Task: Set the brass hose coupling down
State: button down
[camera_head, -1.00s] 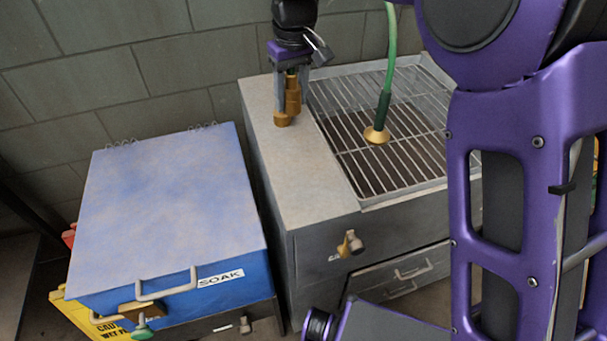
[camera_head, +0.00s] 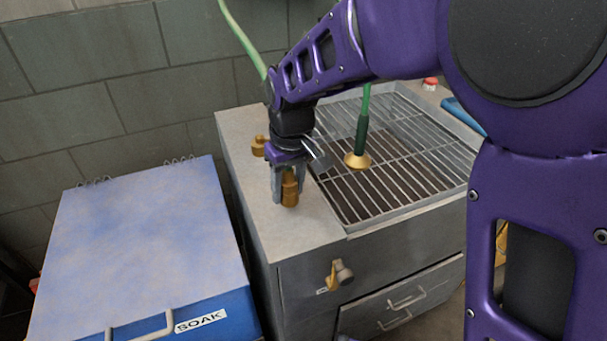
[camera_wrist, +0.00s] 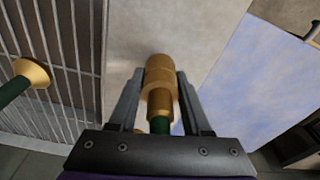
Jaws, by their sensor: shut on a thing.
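My gripper (camera_head: 288,192) points down over the grey worktop (camera_head: 300,232), left of the wire rack. It is shut on the brass hose coupling (camera_head: 290,190), which hangs upright between the fingers. In the wrist view, the coupling (camera_wrist: 160,75) shows between the fingertips with the pale worktop beyond it. A green part shows behind it, near the palm. I cannot tell whether the coupling's lower end touches the worktop.
Another brass piece (camera_head: 258,146) is on the worktop behind my gripper. A green hose with a brass nozzle (camera_head: 357,160) hangs over the wire rack (camera_head: 400,188). The blue SOAK box (camera_head: 140,250) stands left. A tap handle (camera_head: 340,273) sticks out from the front.

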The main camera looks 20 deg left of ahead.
aim_at(289, 170)
jog(key=shift+f, duration=1.05)
jog(key=shift+f, duration=0.1)
jog(key=shift+c, duration=1.8)
grip_release()
jog(key=r, duration=0.4)
jog(key=r+p, duration=0.1)
jog(key=r, duration=0.3)
jog(key=s+d+r+p, duration=0.1)
jog(key=r, duration=0.3)
jog(key=shift+d+r, duration=0.1)
